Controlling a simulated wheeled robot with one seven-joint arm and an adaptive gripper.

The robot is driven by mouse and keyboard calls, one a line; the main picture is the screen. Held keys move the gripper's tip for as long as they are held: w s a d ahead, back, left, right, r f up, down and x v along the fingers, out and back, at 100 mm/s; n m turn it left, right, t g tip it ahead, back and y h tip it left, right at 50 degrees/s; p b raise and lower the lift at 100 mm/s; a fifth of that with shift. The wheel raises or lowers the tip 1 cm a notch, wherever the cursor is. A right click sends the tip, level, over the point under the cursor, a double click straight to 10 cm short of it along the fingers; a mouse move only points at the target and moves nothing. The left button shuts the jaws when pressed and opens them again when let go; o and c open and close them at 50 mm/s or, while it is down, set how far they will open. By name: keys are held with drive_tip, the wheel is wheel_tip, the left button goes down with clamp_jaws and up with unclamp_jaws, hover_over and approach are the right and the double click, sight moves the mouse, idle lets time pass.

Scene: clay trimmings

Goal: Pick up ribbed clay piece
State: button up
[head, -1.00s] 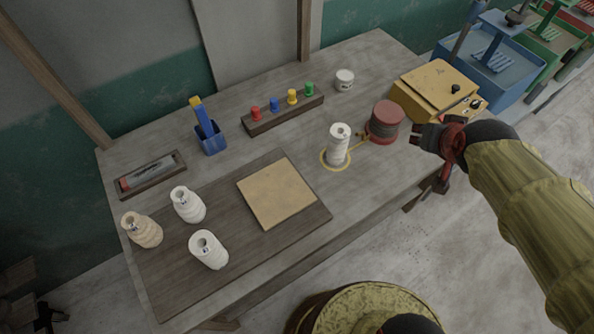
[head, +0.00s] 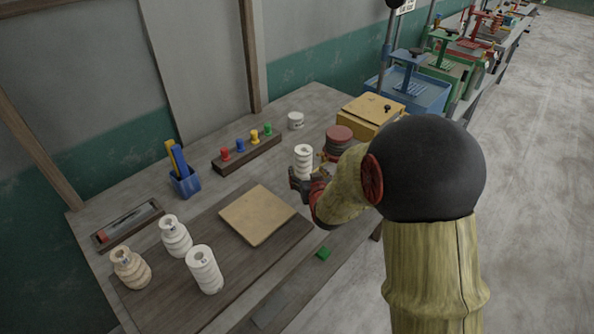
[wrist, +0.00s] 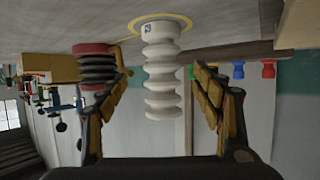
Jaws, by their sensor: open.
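A white ribbed clay piece (head: 303,158) stands upright on the table inside a yellow ring, near the red spool. It also shows in the wrist view (wrist: 161,72), where the picture is upside down, so its base is at the top. My gripper (head: 305,184) is open and empty at the near side of this piece. In the wrist view the piece appears between the two spread fingers of my gripper (wrist: 158,80), with gaps on both sides. My arm and gripper hide part of its lower end in the head view.
Three more ribbed pieces, two white (head: 174,236) (head: 204,270) and one tan (head: 130,268), stand at the table's left. A red spool (head: 339,138) and yellow box (head: 371,117) are close by. A tan board (head: 257,214) lies left of my gripper. Colored pegs (head: 247,143) stand behind.

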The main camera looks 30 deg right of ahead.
sight(305, 172)
drive_tip(key=b+x, duration=0.1)
drive_tip(key=x, duration=0.1)
drive_tip(key=b+x, duration=0.1)
drive_tip(key=x, duration=0.2)
drive_tip(key=shift+w+a+f, duration=0.1)
drive_tip(key=shift+a+f, duration=0.05)
drive_tip(key=shift+f, duration=0.35)
drive_tip(key=shift+w+f, duration=0.1)
drive_tip(key=shift+w, duration=0.45)
drive_tip(key=shift+c, duration=0.8)
drive_tip(key=c, duration=1.5)
clamp_jaws()
